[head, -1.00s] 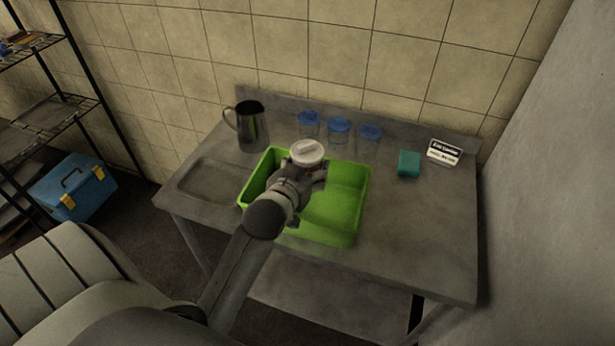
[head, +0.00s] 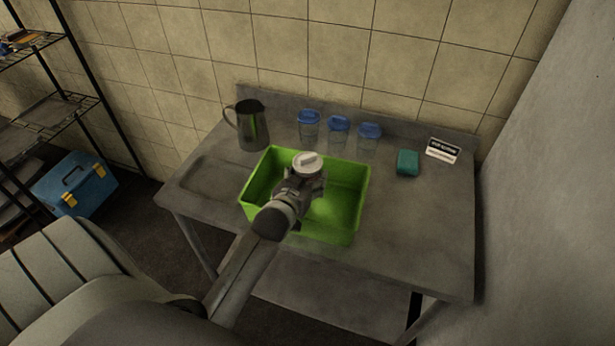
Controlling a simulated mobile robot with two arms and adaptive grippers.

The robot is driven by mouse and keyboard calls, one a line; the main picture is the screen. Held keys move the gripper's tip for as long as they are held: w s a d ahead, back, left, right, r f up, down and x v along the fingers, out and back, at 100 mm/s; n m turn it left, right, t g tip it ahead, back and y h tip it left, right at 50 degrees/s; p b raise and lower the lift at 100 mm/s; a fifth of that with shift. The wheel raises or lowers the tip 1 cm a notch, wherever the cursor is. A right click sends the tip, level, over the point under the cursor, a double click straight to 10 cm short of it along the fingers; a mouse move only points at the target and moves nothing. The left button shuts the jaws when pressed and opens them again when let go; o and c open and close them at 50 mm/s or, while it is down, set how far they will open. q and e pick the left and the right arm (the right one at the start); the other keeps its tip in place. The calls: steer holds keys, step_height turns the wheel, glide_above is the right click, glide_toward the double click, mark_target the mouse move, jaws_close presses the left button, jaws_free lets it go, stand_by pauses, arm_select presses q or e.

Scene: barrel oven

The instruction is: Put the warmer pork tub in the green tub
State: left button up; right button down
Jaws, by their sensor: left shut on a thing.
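The green tub (head: 348,210) stands on the metal table, open at the top. My left gripper (head: 308,178) is over the tub, reaching in from the front left. It is shut on a small tub with a white lid (head: 307,161), which I take to be the pork tub. The held tub appears within the green tub's outline, near its back wall; I cannot tell whether it touches the bottom. The gripper hides most of its body. My right gripper is not in view.
A dark metal jug (head: 252,127) and blue-lidded clear containers (head: 339,132) stand behind the green tub. A teal block (head: 408,162) and a small sign (head: 443,150) sit to the right. The table's right front (head: 425,240) is clear.

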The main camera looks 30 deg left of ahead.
arm_select(q)
steer(key=shift+f, duration=0.35)
steer(key=shift+f, duration=0.15)
steer(key=o, duration=1.4)
steer(key=shift+s+r, duration=0.1)
steer(key=shift+r, duration=0.55)
steer(key=shift+b+v, duration=0.9)
steer(key=shift+v, duration=5)
steer(key=shift+f, duration=0.1)
